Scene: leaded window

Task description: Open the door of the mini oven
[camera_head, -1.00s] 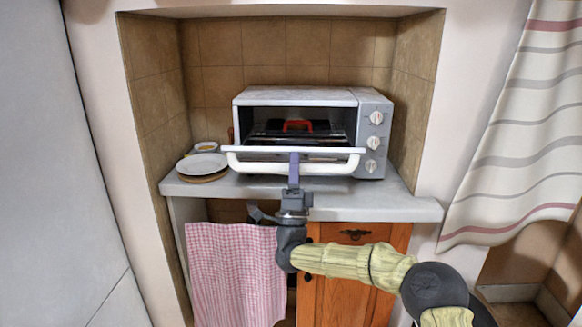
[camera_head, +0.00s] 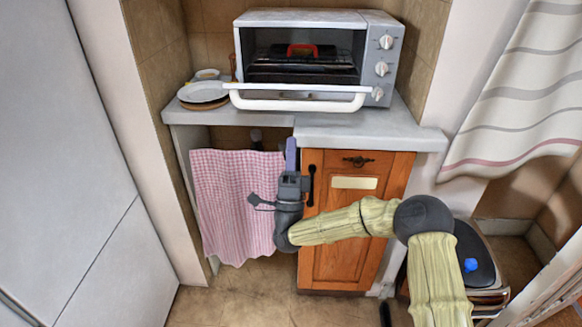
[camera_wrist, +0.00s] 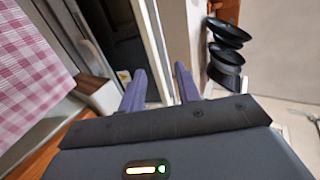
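The mini oven (camera_head: 305,17) is grey-white with a column of knobs on its right and stands on the counter. Its door is folded down at the front, so the inside shows with a dark rack and a red-handled item (camera_head: 302,50). The white door handle (camera_head: 295,104) runs across the front edge of the lowered door. My gripper (camera_head: 291,150) is below and in front of the handle, apart from it, with purple fingers pointing up. In the wrist view my gripper (camera_wrist: 160,72) has its two fingers apart with nothing between them.
White plates (camera_head: 204,92) sit left of the oven on the grey counter (camera_head: 370,125). A pink checked cloth (camera_head: 235,200) hangs below, beside an orange wooden cupboard (camera_head: 340,250). A striped curtain (camera_head: 520,90) is at right. Black pans (camera_wrist: 226,50) show in the wrist view.

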